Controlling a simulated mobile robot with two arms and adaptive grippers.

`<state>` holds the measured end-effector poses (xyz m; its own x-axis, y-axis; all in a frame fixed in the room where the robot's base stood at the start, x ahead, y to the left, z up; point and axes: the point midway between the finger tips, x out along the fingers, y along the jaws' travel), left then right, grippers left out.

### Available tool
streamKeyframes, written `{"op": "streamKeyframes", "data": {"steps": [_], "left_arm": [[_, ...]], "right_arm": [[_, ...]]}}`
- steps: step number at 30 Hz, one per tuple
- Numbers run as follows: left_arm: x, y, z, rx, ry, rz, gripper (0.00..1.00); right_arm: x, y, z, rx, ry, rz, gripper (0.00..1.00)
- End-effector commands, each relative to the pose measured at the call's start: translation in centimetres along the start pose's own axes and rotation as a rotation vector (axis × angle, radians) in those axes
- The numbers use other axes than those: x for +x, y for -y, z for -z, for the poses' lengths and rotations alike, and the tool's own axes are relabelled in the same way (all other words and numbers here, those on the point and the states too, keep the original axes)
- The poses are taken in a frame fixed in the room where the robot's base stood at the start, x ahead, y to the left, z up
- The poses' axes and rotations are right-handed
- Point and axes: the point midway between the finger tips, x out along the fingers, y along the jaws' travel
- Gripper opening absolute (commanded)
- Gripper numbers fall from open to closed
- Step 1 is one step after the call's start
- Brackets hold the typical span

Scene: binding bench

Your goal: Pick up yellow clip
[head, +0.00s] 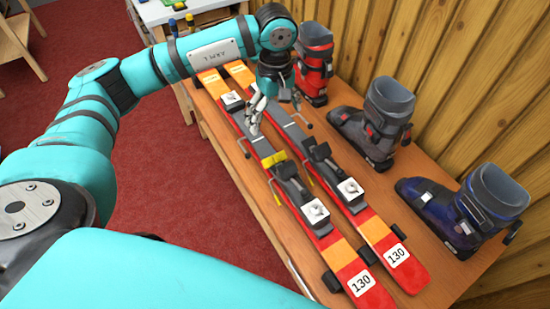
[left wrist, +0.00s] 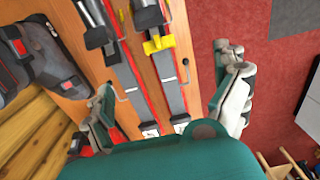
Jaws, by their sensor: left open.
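The yellow clip (head: 273,159) sits on the left ski (head: 362,285) in the head view, at the binding in its middle part. The clip also shows in the left wrist view (left wrist: 158,44), across a grey binding near the top. My left gripper (head: 274,108) is above the skis, farther up their length than the clip and apart from it. Its fingers are spread and empty. In the left wrist view my left gripper (left wrist: 172,88) has one finger at each side, with the clip beyond them. My right gripper is not in view.
A second ski (head: 404,262) lies parallel on the wooden bench (head: 440,182). A red boot (head: 315,72), a grey boot (head: 384,112) and a blue boot (head: 470,215) stand along the plank wall (head: 470,75). Red carpet (head: 180,190) is left of the bench.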

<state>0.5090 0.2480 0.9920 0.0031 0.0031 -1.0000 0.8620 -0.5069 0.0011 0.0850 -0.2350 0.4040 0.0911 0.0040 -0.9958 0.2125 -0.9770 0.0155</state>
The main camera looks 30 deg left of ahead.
Motion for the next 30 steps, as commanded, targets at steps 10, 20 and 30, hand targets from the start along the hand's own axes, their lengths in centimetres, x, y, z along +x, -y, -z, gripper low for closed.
{"op": "streamKeyframes", "data": {"steps": [10, 20, 30], "left_arm": [[6.9, 0.2, -0.2, 0.0, 0.004, 0.007, 0.98], [11.5, 0.0, -0.2, 0.0, 0.004, 0.002, 0.98], [15.5, -0.2, -0.4, -0.001, 0.006, 0.004, 0.98]], "right_arm": [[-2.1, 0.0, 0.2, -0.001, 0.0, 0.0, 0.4], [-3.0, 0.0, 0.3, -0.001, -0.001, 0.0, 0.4], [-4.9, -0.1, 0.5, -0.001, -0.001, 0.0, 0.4]]}}
